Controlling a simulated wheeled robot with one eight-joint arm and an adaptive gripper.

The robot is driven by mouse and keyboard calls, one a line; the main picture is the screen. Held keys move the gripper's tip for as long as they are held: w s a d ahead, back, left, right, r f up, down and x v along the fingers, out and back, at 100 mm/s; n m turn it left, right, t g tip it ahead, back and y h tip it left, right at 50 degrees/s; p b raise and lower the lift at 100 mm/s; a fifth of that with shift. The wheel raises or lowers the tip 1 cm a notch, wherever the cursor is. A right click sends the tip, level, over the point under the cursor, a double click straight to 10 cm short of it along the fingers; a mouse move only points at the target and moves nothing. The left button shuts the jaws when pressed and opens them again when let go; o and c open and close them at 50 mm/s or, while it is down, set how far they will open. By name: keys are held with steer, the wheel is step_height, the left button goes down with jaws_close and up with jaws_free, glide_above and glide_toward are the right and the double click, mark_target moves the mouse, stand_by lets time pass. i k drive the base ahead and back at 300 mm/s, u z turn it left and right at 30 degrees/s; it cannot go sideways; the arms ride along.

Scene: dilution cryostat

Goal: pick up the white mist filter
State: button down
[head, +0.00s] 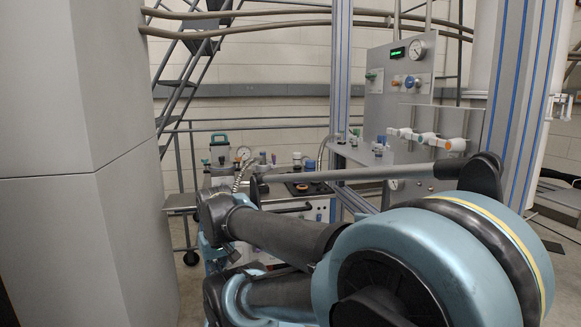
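I cannot single out the white mist filter with certainty. Small pale and coloured parts (297,158) stand on the low cart behind my arm, too small to tell apart. A row of white fittings with an orange end (430,139) sticks out from the grey panel at the right. My arm fills the lower middle and right of the head view and hides part of the cart. My gripper cannot be made out, and I see nothing held.
A tall grey cabinet (90,160) blocks the left side. The grey gauge panel (385,85) stands between upright metal posts at the right. The low cart (183,200) has a gauge and hoses. A metal stair (185,70) rises behind.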

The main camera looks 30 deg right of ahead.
mark_target(297, 156)
steer(key=u, duration=0.05)
steer(key=k, duration=0.4)
steer(key=z, duration=0.3)
steer(key=i, duration=1)
steer(key=z, duration=0.75)
steer(key=i, duration=0.35)
steer(key=z, duration=0.15)
